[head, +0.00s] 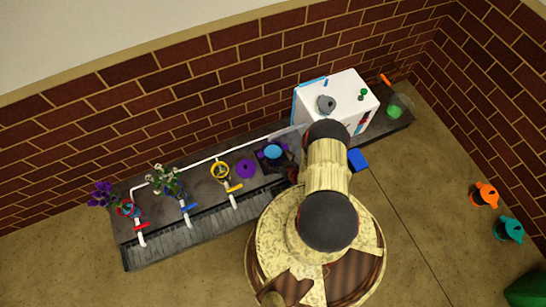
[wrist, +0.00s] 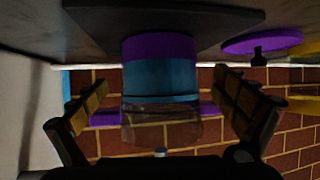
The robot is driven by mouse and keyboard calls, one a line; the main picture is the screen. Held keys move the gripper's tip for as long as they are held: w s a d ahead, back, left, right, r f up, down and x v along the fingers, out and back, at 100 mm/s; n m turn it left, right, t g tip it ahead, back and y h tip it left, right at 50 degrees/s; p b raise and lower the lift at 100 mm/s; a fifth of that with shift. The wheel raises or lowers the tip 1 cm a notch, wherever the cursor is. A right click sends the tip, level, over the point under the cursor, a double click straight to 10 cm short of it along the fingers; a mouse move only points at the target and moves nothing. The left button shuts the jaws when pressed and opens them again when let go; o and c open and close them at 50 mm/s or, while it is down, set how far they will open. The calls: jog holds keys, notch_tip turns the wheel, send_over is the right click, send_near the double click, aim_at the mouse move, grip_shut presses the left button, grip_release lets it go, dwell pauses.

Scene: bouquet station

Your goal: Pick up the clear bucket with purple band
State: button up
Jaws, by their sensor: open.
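The clear bucket with purple band (wrist: 160,75) stands in the middle of the wrist view, which looks upside down. It has a purple band, a blue part and a see-through part, with purple pieces showing on both sides. In the head view its round blue top (head: 272,152) shows on the dark counter, just left of my arm. My gripper (wrist: 163,92) is open, with one finger on each side of the bucket and a visible gap on both sides. In the head view my arm hides most of my gripper.
Flowers (head: 165,182) stand farther left. A white box (head: 340,97) stands to the right on the counter (head: 130,253). A brick wall (head: 190,95) runs behind.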

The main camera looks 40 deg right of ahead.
jog(key=shift+x, duration=1.25)
jog(key=c, duration=0.3)
jog(key=c, duration=1)
jog(key=shift+c, duration=0.6)
jog(key=shift+r, duration=0.1)
